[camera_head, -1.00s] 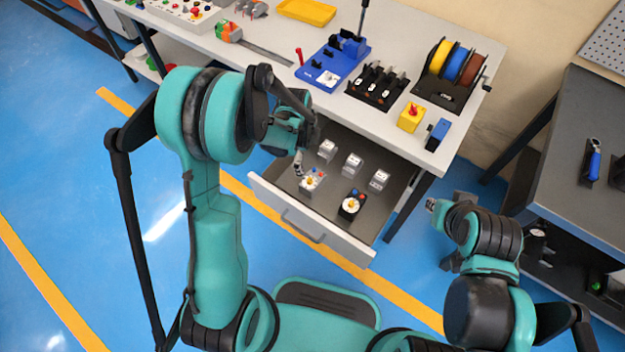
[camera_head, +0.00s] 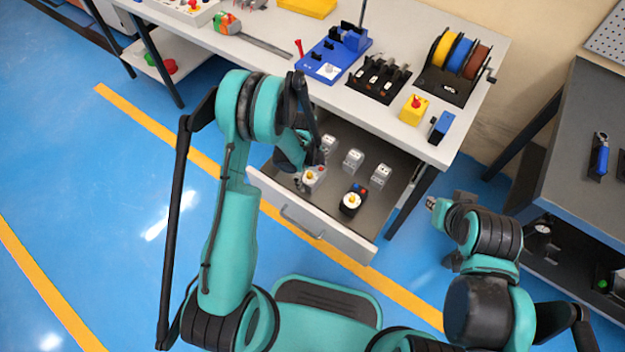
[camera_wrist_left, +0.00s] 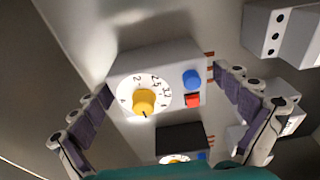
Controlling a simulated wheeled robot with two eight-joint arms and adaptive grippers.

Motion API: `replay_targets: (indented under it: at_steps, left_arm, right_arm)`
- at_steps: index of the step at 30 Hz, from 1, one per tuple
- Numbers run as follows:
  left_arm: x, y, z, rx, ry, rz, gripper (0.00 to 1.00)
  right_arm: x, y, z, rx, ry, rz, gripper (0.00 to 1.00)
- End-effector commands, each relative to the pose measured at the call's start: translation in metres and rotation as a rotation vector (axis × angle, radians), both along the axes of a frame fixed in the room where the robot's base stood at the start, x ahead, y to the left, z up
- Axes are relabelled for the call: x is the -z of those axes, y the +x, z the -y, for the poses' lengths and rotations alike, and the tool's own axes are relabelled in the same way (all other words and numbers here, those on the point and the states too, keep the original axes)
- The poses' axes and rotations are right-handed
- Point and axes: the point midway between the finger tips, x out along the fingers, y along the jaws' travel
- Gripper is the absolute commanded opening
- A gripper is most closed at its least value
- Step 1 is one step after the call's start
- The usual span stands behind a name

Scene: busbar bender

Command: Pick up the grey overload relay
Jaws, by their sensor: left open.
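The grey overload relay (camera_wrist_left: 154,62) lies in the open drawer, with a white dial, a yellow knob, and a blue and a red button. In the head view the relay (camera_head: 313,176) is at the drawer's left front, partly hidden by my left gripper (camera_head: 304,178). In the left wrist view my left gripper (camera_wrist_left: 165,118) is open, with one purple-padded finger on each side of the relay. I cannot tell whether the fingers touch it. My right gripper (camera_head: 440,232) is off to the right of the drawer, away from the relay; its jaws do not show clearly.
A black relay (camera_head: 352,201) with a similar dial lies right of the grey one. Several grey-white modules (camera_head: 353,160) stand behind. The drawer front (camera_head: 310,222) and side walls bound the space. The workbench top (camera_head: 280,72) overhangs the drawer's back.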

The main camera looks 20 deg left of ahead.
Motion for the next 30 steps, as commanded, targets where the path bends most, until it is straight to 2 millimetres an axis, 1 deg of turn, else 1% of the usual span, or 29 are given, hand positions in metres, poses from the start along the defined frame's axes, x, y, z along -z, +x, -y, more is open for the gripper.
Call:
replay_targets:
  at_steps: [5, 8, 9, 12, 19, 22, 26, 30]
  left_arm:
    - [-0.001, 0.000, 0.000, 0.000, 0.000, 0.000, 1.00]
    - [-0.001, 0.000, 0.000, -0.001, 0.000, 0.000, 0.76]
    - [-0.001, 0.000, 0.000, -0.001, 0.000, 0.000, 0.66]
    - [-0.001, 0.000, 0.000, -0.001, 0.000, 0.000, 0.41]
    - [-0.001, 0.000, 0.000, -0.001, 0.000, 0.000, 0.41]
    - [-0.006, 0.000, 0.000, -0.001, 0.000, 0.000, 0.41]
    - [-0.026, 0.000, 0.000, -0.001, 0.000, 0.000, 0.41]
    - [-0.057, 0.000, 0.000, -0.001, 0.000, 0.000, 0.41]
  right_arm:
    - [-0.001, 0.000, 0.000, 0.000, 0.000, 0.000, 0.18]
    - [-0.001, 0.000, 0.000, 0.000, 0.000, 0.000, 0.18]
    - [-0.001, 0.000, 0.000, 0.000, 0.000, 0.000, 0.18]
    - [-0.001, 0.000, 0.000, 0.000, 0.000, 0.000, 0.18]
    - [-0.001, 0.000, 0.000, 0.000, 0.000, 0.000, 0.18]
    - [-0.003, 0.000, 0.000, 0.000, 0.000, 0.000, 0.18]
    - [-0.013, 0.000, 0.000, 0.000, 0.000, 0.000, 0.18]
    - [-0.027, 0.000, 0.000, 0.000, 0.000, 0.000, 0.18]
